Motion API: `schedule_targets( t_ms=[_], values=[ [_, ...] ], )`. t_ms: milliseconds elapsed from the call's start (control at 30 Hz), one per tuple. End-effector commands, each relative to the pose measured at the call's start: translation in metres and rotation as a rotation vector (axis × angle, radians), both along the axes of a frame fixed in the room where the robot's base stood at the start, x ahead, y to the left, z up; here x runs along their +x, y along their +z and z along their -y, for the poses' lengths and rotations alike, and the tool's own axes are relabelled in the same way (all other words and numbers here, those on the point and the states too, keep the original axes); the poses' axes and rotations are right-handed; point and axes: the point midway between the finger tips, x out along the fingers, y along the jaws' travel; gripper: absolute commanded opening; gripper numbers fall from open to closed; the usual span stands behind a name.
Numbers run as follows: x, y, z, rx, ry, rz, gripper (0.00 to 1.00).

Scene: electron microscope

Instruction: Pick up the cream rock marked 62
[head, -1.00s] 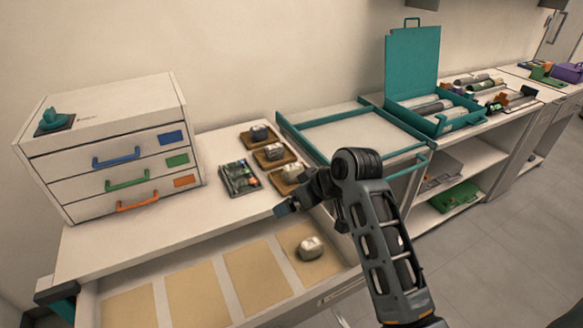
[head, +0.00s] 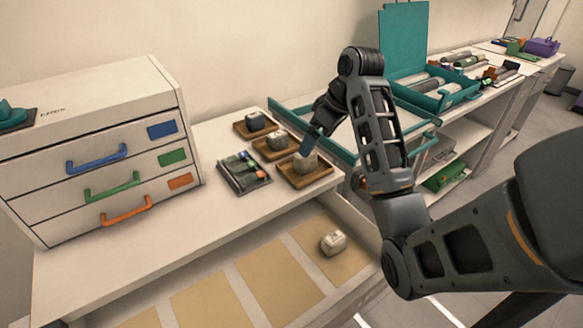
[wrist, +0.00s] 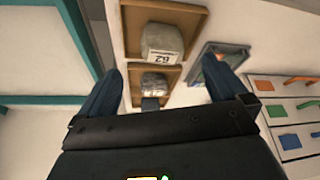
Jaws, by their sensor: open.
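The cream rock marked 62 (wrist: 160,44) sits in a brown wooden tray (wrist: 196,24), with its white label facing the wrist view. In the head view I take it to be the rock (head: 305,163) in the nearest of three trays, partly hidden by my gripper. My gripper (head: 308,146) is just above or beside that rock; the exact gap is unclear. In the wrist view my gripper (wrist: 160,88) has its two fingers wide apart with nothing held, and the rock lies ahead of them.
Two more trays behind hold a pale rock (head: 277,140) and a darker-looking rock (head: 255,121). A dark organizer (head: 243,173) is left of the trays. A drawer cabinet (head: 100,150) stands left; a teal frame (head: 285,105) lies right. The open drawer below holds another cream rock (head: 333,242).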

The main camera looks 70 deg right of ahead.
Motion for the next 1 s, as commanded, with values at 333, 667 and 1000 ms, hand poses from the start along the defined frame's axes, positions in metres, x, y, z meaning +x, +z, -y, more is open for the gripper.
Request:
schedule_targets(
  t_ms=[333,667,1000],
  values=[
    [0.010,-0.028,0.003,0.002,0.001,-0.003,1.00],
    [0.028,-0.066,0.004,0.002,-0.001,-0.003,1.00],
    [0.031,-0.074,0.005,0.000,0.000,-0.002,1.00]
  ],
)
